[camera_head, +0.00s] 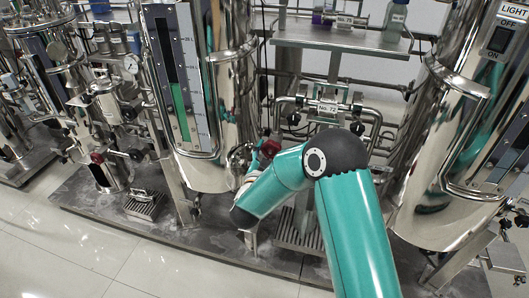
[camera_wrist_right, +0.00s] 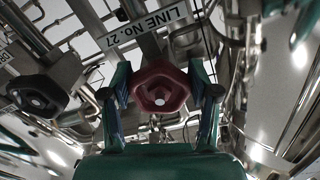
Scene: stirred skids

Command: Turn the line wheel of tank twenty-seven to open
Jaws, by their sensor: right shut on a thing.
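A dark red line wheel (camera_wrist_right: 160,73) is in the middle of the right wrist view. A white plate reading "LINE No. 27" (camera_wrist_right: 150,32) is fixed just above it. My right gripper (camera_wrist_right: 163,92) has one finger on each side of the wheel and is shut on it. In the head view the red wheel (camera_head: 270,147) shows small beside the tall tank (camera_head: 222,165), just past my right gripper (camera_head: 257,160), which my forearm partly hides. I cannot tell how far the wheel is turned. My left gripper is not in view.
A black wheel (camera_wrist_right: 45,88) sits left of the red one, under a partly cut-off plate. Another red wheel (camera_head: 97,157) is on piping further left. A "No. 72" plate (camera_head: 327,109) marks pipes at the right. Pale floor (camera_head: 80,250) is free in front.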

